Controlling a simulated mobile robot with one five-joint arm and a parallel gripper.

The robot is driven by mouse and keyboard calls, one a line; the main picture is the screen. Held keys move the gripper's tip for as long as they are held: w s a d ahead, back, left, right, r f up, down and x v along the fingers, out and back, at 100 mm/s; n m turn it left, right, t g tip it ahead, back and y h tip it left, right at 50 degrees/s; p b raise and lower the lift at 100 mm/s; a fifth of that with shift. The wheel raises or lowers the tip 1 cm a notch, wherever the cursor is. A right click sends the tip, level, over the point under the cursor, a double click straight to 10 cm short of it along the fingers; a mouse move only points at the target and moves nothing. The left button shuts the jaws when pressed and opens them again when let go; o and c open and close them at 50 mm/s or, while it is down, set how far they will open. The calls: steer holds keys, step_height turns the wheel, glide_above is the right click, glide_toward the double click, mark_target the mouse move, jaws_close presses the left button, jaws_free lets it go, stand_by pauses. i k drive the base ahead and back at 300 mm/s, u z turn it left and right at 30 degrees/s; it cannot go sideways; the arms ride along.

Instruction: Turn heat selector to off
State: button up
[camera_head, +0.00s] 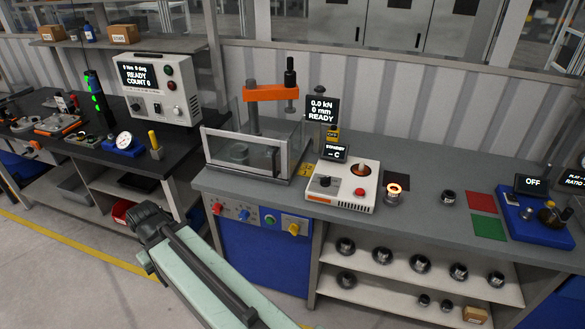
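A white heater unit (343,186) stands on the grey bench right of the press. Its small black display (334,153) reads STANDBY and C. On its top are a black knob (325,181), which looks like the heat selector, and a red button (359,192). The knob's pointer direction and labels are too small to read. My pale green arm (205,272) reaches up from the bottom edge to a dark joint (150,228), left of the bench and apart from the unit. No gripper fingers can be made out.
An orange press (271,93) with a clear guard stands left of the unit. A glowing ring (394,194) sits close on its right. The blue front panel (262,255) carries coloured knobs. Floor is free before the bench.

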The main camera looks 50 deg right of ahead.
mark_target(324, 182)
steer(key=i, duration=0.9)
steer(key=z, duration=0.2)
